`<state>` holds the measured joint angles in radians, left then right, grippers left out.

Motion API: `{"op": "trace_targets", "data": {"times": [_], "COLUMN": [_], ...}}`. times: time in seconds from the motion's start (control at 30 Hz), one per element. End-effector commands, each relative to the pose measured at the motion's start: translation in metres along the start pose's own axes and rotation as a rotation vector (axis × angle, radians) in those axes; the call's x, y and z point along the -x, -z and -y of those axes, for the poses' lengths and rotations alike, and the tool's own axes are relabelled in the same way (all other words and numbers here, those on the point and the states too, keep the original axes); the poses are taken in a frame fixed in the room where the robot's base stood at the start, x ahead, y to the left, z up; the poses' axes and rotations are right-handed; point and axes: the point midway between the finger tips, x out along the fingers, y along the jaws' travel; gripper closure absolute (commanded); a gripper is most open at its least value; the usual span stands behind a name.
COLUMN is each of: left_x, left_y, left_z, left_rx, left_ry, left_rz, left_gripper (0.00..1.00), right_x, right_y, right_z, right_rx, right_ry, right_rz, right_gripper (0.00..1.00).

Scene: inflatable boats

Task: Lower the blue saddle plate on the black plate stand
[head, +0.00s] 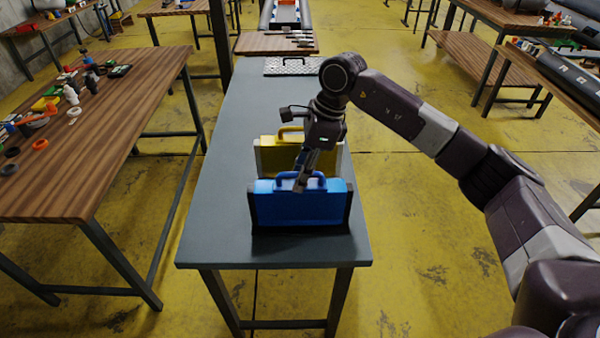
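The blue saddle plate (300,209) is upright near the front end of the long grey table, with its blue handle on top. Black parts of the plate stand (348,208) show at its two ends. I cannot tell whether its lower edge rests fully on the stand. My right gripper (300,184) points down from above, with its fingers close together at the middle of the handle, and looks shut on it. The fingers hide part of the handle. My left gripper is not in view.
A yellow plate with a handle (268,158) stands just behind the blue one, partly hidden by my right gripper. A patterned metal plate (292,66) and a wooden board (258,43) lie farther back. A wooden table (120,130) with small parts stands left.

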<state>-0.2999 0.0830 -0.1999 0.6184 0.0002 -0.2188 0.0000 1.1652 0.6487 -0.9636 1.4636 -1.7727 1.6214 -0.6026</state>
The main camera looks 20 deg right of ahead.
Motion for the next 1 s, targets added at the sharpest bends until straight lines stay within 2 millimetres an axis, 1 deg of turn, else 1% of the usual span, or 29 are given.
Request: {"op": "trace_targets", "data": {"times": [0.07,0.17,0.4,0.5,0.6,0.7,0.77,1.0], "left_x": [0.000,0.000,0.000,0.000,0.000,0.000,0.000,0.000], "left_y": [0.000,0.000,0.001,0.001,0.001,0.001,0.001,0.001], "left_z": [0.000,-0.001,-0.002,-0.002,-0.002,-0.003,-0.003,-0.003], "left_rx": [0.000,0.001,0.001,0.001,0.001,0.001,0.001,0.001], "left_ry": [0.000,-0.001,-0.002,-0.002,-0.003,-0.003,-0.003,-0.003], "left_rz": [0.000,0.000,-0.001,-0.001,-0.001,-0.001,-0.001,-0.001], "left_gripper": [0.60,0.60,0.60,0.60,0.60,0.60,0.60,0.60], "right_x": [0.006,0.020,0.072,0.091,0.106,0.116,0.119,0.121], "right_y": [0.000,0.000,-0.001,-0.001,-0.001,-0.001,0.000,0.000], "right_z": [0.001,0.002,0.002,0.002,0.001,0.001,0.001,0.001], "right_rx": [0.000,-0.001,-0.001,0.000,0.000,0.000,0.000,0.000], "right_ry": [0.003,0.005,0.007,0.006,0.005,0.004,0.003,0.002], "right_rz": [0.001,0.001,0.003,0.003,0.004,0.003,0.002,0.003], "right_gripper": [0.69,0.69,0.69,0.69,0.69,0.69,0.69,0.69]}}
